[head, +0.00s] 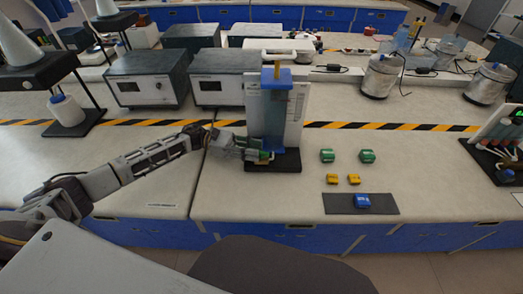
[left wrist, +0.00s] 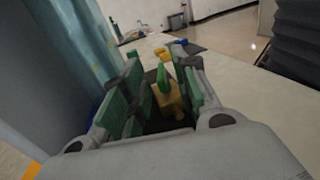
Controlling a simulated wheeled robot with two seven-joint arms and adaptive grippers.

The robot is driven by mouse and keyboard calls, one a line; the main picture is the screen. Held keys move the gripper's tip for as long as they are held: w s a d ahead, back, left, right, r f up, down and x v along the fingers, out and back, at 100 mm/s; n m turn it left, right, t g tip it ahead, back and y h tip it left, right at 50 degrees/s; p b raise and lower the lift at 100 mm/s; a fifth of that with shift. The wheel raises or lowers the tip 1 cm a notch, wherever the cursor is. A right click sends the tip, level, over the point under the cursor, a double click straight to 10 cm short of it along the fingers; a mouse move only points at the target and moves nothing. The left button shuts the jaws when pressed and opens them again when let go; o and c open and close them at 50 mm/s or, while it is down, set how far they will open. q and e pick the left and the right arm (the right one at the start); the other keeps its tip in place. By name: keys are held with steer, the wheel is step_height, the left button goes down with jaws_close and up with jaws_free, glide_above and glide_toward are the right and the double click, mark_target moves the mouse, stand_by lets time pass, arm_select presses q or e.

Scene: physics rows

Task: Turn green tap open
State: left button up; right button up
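The green tap (left wrist: 163,79) shows in the left wrist view as an upright green handle on a yellow, brass-like body (left wrist: 172,104). My left gripper (left wrist: 160,88) has its green-padded fingers spread on either side of the handle, with gaps visible. In the head view my left gripper (head: 258,152) reaches in from the left at the foot of a blue column apparatus (head: 275,110) on a dark base (head: 287,162). The gripper hides most of the tap there. My right gripper is in neither view.
Two green blocks (head: 327,155) (head: 367,156) and two yellow blocks (head: 332,178) (head: 354,178) lie to the right. A blue block (head: 362,201) sits on a dark mat (head: 387,206). Grey box instruments (head: 146,80) stand behind my arm. The bench front is mostly clear.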

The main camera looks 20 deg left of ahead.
mark_target(262, 154)
arm_select(q)
steer(key=shift+d, duration=1.55)
jaws_close()
